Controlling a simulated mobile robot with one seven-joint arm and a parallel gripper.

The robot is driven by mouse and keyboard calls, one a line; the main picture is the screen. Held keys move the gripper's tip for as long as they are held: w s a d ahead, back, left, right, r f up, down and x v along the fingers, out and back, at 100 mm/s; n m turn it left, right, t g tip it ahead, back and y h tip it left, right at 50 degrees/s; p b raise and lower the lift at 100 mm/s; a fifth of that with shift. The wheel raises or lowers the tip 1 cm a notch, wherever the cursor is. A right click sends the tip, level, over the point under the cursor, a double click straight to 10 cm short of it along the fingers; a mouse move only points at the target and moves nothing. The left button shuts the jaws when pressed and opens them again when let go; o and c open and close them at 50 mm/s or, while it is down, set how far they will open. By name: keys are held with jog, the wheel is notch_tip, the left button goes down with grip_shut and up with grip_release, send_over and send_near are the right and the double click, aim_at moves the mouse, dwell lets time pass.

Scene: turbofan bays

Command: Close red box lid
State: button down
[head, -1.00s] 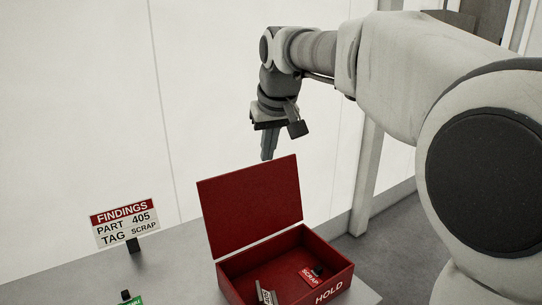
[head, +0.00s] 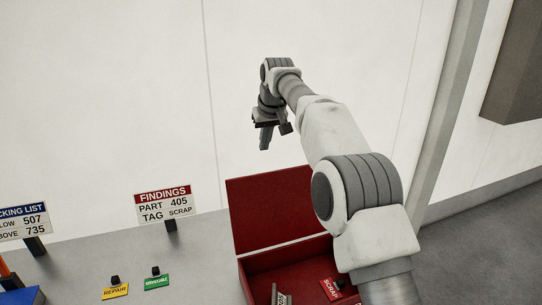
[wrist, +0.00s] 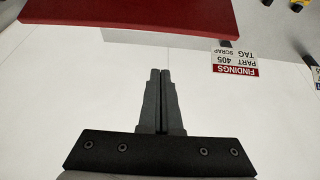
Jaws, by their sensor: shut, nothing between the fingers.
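The red box (head: 256,272) stands on the grey bench with its lid (head: 272,207) raised upright at the back. Inside lie a metal part (head: 281,297) and a red SCRAP tag (head: 331,288). My arm hides the box's right side. My gripper (head: 265,147) is shut and empty, pointing down, above and behind the lid, apart from it. In the wrist view my gripper (wrist: 161,72) shows closed fingers, with a red panel, seemingly the lid (wrist: 130,14), at the top edge.
A FINDINGS sign (head: 166,204) stands left of the box, and another list sign (head: 25,221) is further left. A yellow REPAIR tag (head: 115,292) and a green tag (head: 157,282) lie in front. A white wall is behind the bench.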

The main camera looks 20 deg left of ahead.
jog(key=shift+s+d+f+x, duration=0.1)
jog(key=shift+s+d+x, duration=0.1)
jog(key=shift+x, duration=1.2)
jog(key=shift+s+d+f+x, duration=0.1)
jog(key=shift+s+f+x, duration=0.1)
jog(key=shift+x, duration=1.2)
jog(key=shift+s+d+f+x, duration=0.1)
jog(key=shift+s+d+x, duration=0.1)
jog(key=shift+x, duration=1.2)
jog(key=shift+s+d+r+b, duration=0.35)
jog(key=shift+s+d, duration=0.2)
jog(key=shift+s, duration=0.2)
jog(key=shift+s+f, duration=0.1)
